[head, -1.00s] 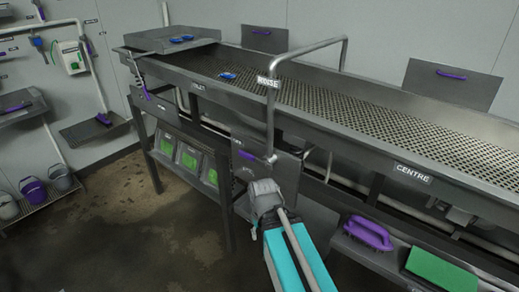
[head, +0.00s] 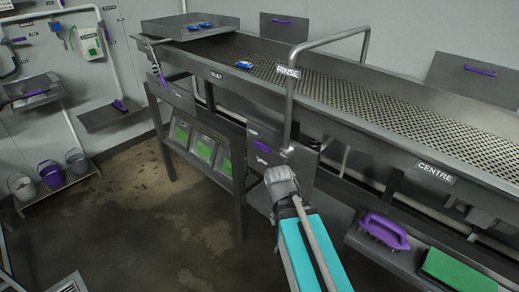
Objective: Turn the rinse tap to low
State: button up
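The rinse pipe (head: 289,105) rises from the front of the long steel trough, bends over it and carries a RINSE label (head: 287,72). Below it is a grey panel (head: 300,160) with small, hard-to-read markings. A small purple piece (head: 262,147), seemingly the tap's handle, shows on the panel left of the pipe; its exact setting is unclear. My gripper (head: 282,178) is at the end of my turquoise arm, in front of the panel and just below the pipe's lower end. My own wrist hides its fingers, so contact with the tap cannot be told.
The perforated trough (head: 400,120) runs to the right, with a CENTRE label (head: 435,172). A purple brush (head: 385,231) and a green pad (head: 458,270) lie on a lower shelf. Green-fronted boxes (head: 202,147) stand under the trough. Buckets (head: 50,175) stand at left; the floor between is open.

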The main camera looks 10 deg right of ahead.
jog(key=w+n+t+h+b, duration=0.1)
jog(key=w+h+b, duration=0.25)
jog(key=w, duration=0.25)
jog(key=n+t+h+b, duration=0.6)
jog(key=t+h, duration=0.3)
jog(key=h, duration=0.1)
send_near(261, 148)
jog(key=v, duration=0.3)
jog(key=shift+s+d+r, duration=0.1)
jog(key=shift+s, duration=0.15)
jog(key=shift+d, duration=0.1)
jog(key=x, duration=1.3)
jog(key=shift+w+d, duration=0.15)
jog(key=shift+w, duration=0.25)
